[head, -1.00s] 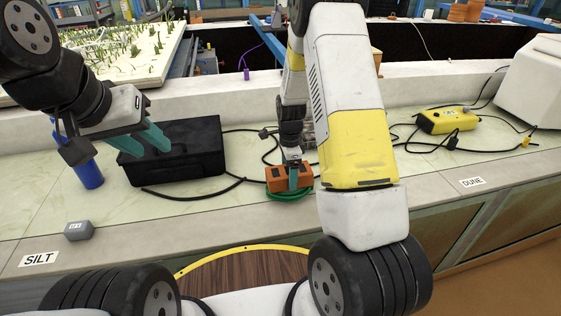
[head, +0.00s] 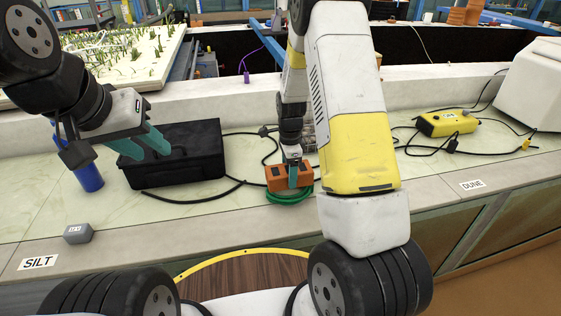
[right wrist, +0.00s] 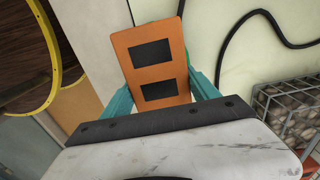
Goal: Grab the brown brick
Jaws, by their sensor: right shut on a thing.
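The brown brick (head: 283,177) is orange-brown with dark rectangular holes. It sits at a coil of green cable (head: 291,196) on the bench ledge in the head view. My right gripper (head: 292,176) is shut on it from above, with teal fingers on either side. The right wrist view shows the brick (right wrist: 151,62) between the fingers, its two holes facing the camera. Whether the brick touches the ledge I cannot tell. My left gripper (head: 140,146) is open and empty, in front of the black box at the left.
The black box (head: 190,150) and a blue cylinder (head: 88,176) stand on the ledge at left. A grey block (head: 78,233) lies near the SILT label (head: 38,262). A yellow device (head: 446,123) with black cables lies right. A wire basket of stones (right wrist: 287,112) is beside the brick.

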